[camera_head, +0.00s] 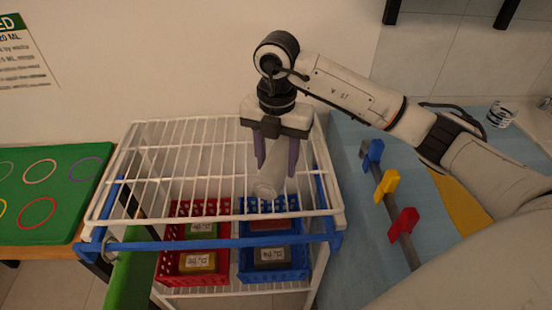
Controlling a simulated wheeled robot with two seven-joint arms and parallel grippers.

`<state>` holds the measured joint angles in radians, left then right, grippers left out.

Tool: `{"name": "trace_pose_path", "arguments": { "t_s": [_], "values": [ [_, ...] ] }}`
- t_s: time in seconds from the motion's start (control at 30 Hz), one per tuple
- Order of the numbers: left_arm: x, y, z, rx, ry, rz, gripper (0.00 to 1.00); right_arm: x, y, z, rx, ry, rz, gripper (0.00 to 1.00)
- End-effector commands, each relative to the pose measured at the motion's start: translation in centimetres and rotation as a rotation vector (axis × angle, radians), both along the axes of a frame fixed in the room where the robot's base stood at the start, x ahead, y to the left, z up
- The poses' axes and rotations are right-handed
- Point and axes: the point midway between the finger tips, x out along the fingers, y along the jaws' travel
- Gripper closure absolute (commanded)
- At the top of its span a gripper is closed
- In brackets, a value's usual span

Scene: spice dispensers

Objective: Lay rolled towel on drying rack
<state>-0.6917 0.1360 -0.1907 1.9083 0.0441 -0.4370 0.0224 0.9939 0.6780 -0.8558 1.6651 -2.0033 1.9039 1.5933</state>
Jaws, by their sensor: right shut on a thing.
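The rolled towel (268,174) is a pale grey-white roll in the head view. My right gripper (274,160) comes in from the right with its purple fingers pointing down. It is shut on the towel and holds it over the right part of the drying rack. The drying rack (178,165) is a white wire shelf with a blue bar along its front and right side. I cannot tell whether the towel touches the wires. My left gripper is not in view.
Below the wires stand a red basket (172,237) and a blue basket (302,252) with labelled things inside. A green board with coloured rings (88,215) lies at left. At right, a blue surface (350,215) bears a rail with blue, yellow and red clips (390,183).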

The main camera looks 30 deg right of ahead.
Motion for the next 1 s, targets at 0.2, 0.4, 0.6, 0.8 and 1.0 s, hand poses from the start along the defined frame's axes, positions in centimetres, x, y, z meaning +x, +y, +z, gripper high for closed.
{"name": "trace_pose_path", "arguments": {
  "t_s": [0.2, 0.4, 0.6, 0.8, 1.0],
  "values": [
    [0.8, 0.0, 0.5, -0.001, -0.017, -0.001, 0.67, 0.0, 0.0, 0.0, -0.001, -0.002, -0.001, 0.81],
    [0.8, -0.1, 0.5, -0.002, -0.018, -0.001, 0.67, 0.0, 0.0, -0.1, 0.000, -0.001, -0.001, 0.36],
    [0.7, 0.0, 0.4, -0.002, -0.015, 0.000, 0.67, 0.0, 0.0, 0.0, 0.000, -0.001, -0.001, 0.36],
    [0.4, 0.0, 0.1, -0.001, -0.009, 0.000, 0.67, 0.1, 0.0, 1.4, 0.000, -0.005, -0.001, 0.36],
    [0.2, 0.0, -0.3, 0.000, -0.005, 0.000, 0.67, 0.2, 0.0, 5.5, 0.000, -0.008, 0.000, 0.36]
  ]
}}
